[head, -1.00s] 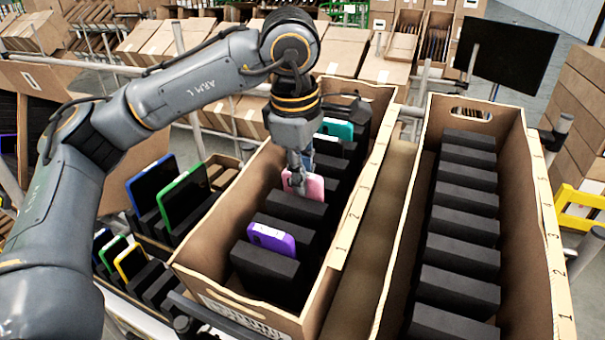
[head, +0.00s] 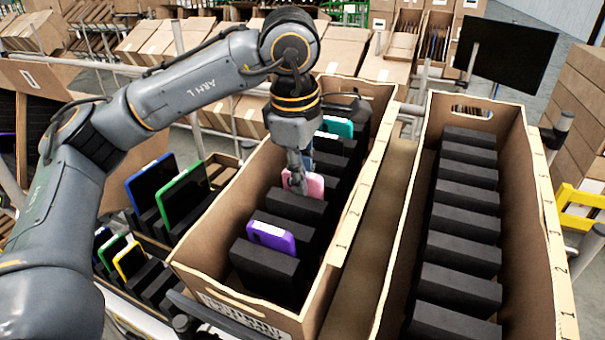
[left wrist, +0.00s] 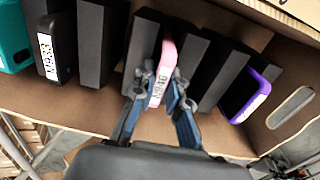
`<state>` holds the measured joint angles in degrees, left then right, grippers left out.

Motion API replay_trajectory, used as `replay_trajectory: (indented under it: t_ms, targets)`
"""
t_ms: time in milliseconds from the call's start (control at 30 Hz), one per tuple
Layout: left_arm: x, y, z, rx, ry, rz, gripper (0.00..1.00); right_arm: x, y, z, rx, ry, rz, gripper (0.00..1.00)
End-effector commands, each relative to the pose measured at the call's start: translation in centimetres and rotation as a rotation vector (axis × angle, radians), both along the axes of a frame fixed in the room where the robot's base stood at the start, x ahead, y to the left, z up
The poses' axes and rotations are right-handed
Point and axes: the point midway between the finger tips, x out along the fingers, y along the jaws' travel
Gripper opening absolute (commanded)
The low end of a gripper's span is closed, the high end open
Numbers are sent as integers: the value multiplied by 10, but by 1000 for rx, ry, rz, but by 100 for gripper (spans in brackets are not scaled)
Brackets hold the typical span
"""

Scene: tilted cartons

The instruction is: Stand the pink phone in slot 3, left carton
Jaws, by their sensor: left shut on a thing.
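The pink phone (head: 315,186) stands between black foam dividers in the left carton (head: 215,232), in the nearer half. It also shows in the left wrist view (left wrist: 167,60), with a white label on its edge. My left gripper (head: 297,180) reaches down from above and is shut on the pink phone; its two fingers straddle the labelled edge in the left wrist view (left wrist: 160,95). The phone's lower part is hidden by the dividers. I cannot read which slot it is in. My right gripper is not in view.
In the left carton, a purple phone (head: 271,236) stands nearer and a teal phone (head: 338,127) farther back. The right carton (head: 540,215) holds only black dividers. Left of the cartons, lower bins hold blue, green and yellow-edged devices. A dark monitor (head: 506,55) stands behind.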

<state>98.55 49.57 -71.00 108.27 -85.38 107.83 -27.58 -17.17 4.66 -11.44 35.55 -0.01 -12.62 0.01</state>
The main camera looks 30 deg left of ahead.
Motion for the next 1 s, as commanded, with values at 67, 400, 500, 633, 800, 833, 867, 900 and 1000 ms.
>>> replay_trajectory:
  t_ms: [67,400,500,633,800,833,867,900,1000]
  targets:
    - [0,0,1,0,-1,0,0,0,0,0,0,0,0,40]
    - [0,0,1,0,-1,0,40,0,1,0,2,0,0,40]
    - [0,0,0,0,-1,0,40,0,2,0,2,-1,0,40]
    - [0,0,0,0,1,0,40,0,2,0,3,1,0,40]
    - [-1,0,12,0,-3,0,40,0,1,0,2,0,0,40]
    - [-2,0,16,-1,-4,0,40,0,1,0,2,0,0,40]
    - [-3,0,21,-1,-4,0,40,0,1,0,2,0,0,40]
    - [-4,-1,29,-1,-3,0,40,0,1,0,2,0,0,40]
    - [-8,-1,51,-2,-5,0,40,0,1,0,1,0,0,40]
